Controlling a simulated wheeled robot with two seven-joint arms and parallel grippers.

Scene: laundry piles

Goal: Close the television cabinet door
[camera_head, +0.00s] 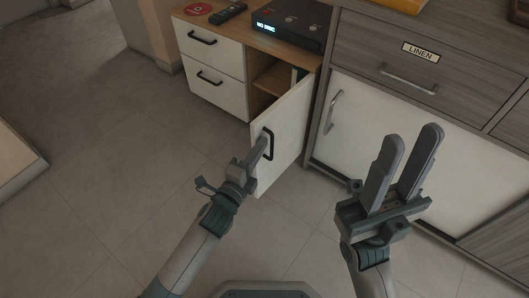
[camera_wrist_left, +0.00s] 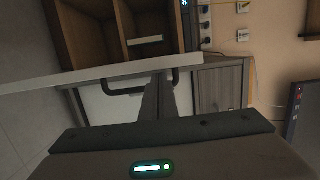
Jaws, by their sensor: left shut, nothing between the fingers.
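The television cabinet (camera_head: 258,48) stands at the top middle of the head view, with a wooden top and two white drawers on its left. Its white door (camera_head: 291,128) is swung open towards me, and the shelf compartment behind it shows. The door's black handle (camera_head: 267,143) is on the face towards my left arm. My left gripper (camera_head: 262,148) is shut and empty, its fingertips at the handle; I cannot tell whether they touch it. In the left wrist view the fingers (camera_wrist_left: 158,98) overlap the door's edge and handle. My right gripper (camera_head: 408,150) is open and empty, right of the door.
A grey wood cabinet (camera_head: 425,60) labelled LINEN, with white lower panels, stands close on the right. A black disc player (camera_head: 291,22) and a remote (camera_head: 228,13) lie on the television cabinet. The tiled floor (camera_head: 110,150) to the left is clear.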

